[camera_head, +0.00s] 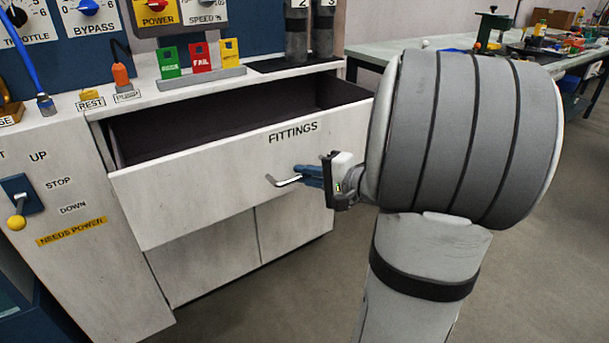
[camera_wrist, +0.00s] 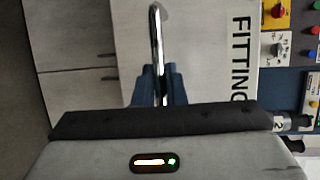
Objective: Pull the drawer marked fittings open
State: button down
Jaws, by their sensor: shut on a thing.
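The white drawer (camera_head: 200,185) marked FITTINGS stands pulled out from the cabinet, and its dark inside shows behind the front. The drawer front also shows in the wrist view (camera_wrist: 205,50), turned on its side. A metal bar handle (camera_head: 282,182) sits on the front below the label. My gripper (camera_head: 308,176) is at the handle with its blue fingers shut on it. In the wrist view the handle (camera_wrist: 156,35) runs between the two blue fingers (camera_wrist: 158,88). The far end of the handle is clear of the fingers; the part between them is partly hidden.
Cabinet doors (camera_head: 210,260) are closed below the drawer. Green, red and yellow tags (camera_head: 200,57) stand on the ledge above it. A lever with a yellow knob (camera_head: 16,222) is at the left. A cluttered workbench (camera_head: 420,50) is behind at right. Grey floor is clear before the cabinet.

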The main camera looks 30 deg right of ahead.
jog(key=c, duration=1.8)
grip_release()
jog(key=shift+d, duration=0.3)
jog(key=o, duration=0.3)
jog(key=shift+a, duration=0.2)
jog(key=p+v, duration=0.2)
jog(key=v, duration=0.5)
jog(key=shift+s+d, duration=0.2)
jog(key=shift+s, duration=0.1)
jog(key=shift+r, duration=0.15)
